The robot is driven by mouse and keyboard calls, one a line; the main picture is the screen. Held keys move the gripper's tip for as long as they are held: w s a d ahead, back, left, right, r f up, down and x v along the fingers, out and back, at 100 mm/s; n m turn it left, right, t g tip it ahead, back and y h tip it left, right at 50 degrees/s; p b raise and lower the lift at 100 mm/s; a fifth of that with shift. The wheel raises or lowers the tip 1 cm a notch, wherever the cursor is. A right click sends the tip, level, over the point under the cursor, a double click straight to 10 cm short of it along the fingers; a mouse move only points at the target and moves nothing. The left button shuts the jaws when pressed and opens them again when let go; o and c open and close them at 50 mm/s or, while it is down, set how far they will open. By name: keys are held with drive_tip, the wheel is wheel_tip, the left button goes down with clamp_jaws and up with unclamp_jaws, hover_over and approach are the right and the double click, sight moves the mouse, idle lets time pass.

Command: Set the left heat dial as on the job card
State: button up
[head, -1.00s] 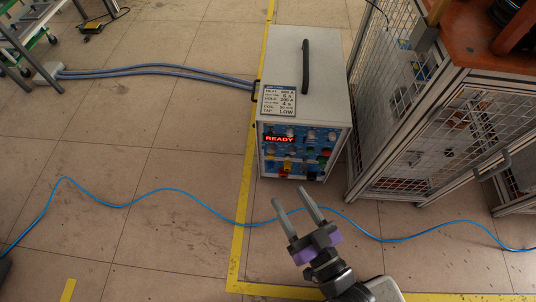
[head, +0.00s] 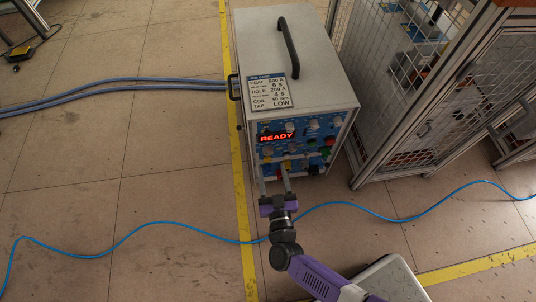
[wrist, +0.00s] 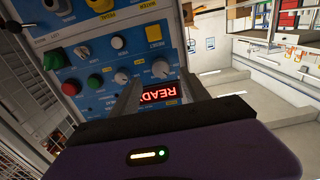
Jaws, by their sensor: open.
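The heater (head: 290,55) is a pale box with a blue front panel full of knobs and buttons. The job card (head: 270,92) lies on its top front edge; it appears to read HEAT 800 A, 6 s, HOLD 200 A, 4 s, TAP LOW. The red READY display (head: 276,137) is lit. In the wrist view, turned over, two pale dials (wrist: 160,68) and (wrist: 122,77) sit beside the display; the first is leftmost on the panel. Their settings are too small to read. My gripper (head: 274,169) is open and empty before the panel's lower left, its fingers pointing at it.
The wrist view shows a green button (wrist: 54,60), a red button (wrist: 95,81) and a yellow reset button (wrist: 153,33). A mesh cage (head: 400,85) stands close right of the heater. A blue cable (head: 130,229) crosses the floor.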

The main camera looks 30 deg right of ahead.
sight(269, 154)
drive_tip(key=b+x, duration=0.2)
drive_tip(key=x, duration=0.3)
drive_tip(key=shift+f, duration=0.1)
drive_tip(key=shift+w+d, duration=0.2)
drive_tip(key=shift+w, duration=0.45)
clamp_jaws()
